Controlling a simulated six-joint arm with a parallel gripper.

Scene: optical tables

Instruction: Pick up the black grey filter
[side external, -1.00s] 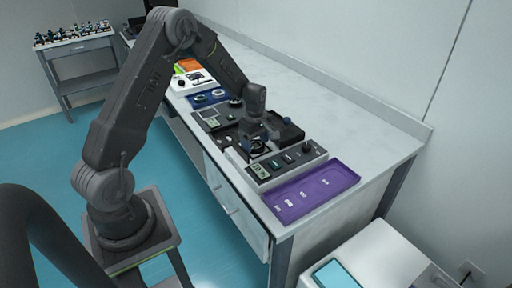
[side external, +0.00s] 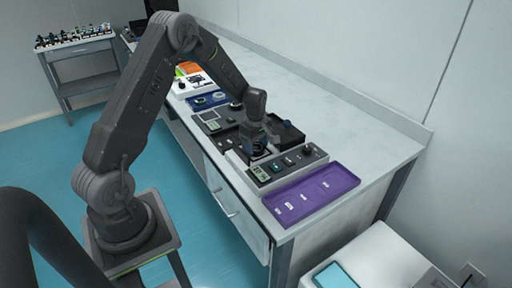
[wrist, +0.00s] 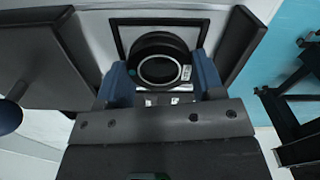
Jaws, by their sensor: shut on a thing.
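The black grey filter (wrist: 158,45) is a round black ring with a greyish, see-through centre. In the wrist view it lies between the two blue fingers of my gripper (wrist: 161,80). My gripper is shut on it, with one finger on each side. A square dark-edged frame with a pale inside shows behind the filter. In the side external view my gripper (side external: 256,148) points down low over the bench among the black equipment. The filter is too small and covered to make out clearly there.
A control box (side external: 285,164) with knobs and a small display stands just in front of my gripper. A purple tray (side external: 340,179) lies near the bench end. Dark boxes stand close by. The back of the bench (side external: 345,115) is clear.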

